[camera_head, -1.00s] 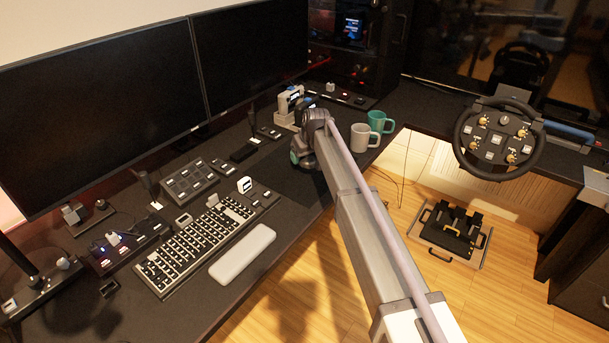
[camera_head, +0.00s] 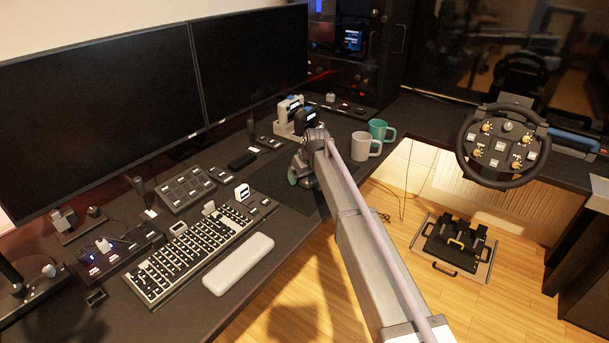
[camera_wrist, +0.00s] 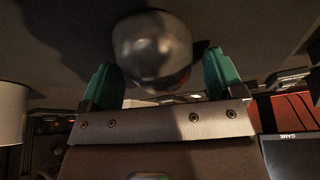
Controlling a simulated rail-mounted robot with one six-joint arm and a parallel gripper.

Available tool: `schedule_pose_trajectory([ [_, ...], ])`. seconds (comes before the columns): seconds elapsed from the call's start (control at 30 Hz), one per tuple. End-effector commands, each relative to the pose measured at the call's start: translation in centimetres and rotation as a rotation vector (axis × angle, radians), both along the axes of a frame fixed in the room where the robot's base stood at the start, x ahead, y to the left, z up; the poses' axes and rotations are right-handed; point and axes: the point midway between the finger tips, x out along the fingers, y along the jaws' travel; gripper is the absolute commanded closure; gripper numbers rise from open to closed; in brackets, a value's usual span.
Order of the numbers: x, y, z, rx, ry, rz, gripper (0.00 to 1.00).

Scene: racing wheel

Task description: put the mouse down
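The mouse (camera_wrist: 152,50) is a dark, glossy rounded shape in the wrist view, at a dark surface. My gripper (camera_wrist: 163,80) has its green fingers on either side of it. A gap shows between the mouse and the right finger; the left finger is very close to it. In the head view my gripper (camera_head: 300,172) points down low over the dark mat (camera_head: 283,187) on the desk, right of the keyboard. The mouse is hidden there behind my wrist and fingers.
A grey mug (camera_head: 362,146) and a green mug (camera_head: 380,131) stand right of my gripper. A holder (camera_head: 286,118) stands behind it. The keyboard (camera_head: 195,252) and a pale wrist rest (camera_head: 238,264) lie to the left. The desk's front edge is close by.

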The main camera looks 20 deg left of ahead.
Motion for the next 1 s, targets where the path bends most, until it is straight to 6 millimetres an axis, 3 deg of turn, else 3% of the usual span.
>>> schedule_pose_trajectory([
  [0.37, -0.1, -0.1, 1.0, 0.000, 0.000, 0.000, 0.09],
  [0.8, -2.5, -3.2, 11.0, 0.000, 0.000, 0.000, 0.09],
  [1.0, -2.8, -3.7, 11.6, 0.000, 0.000, 0.000, 0.09],
])
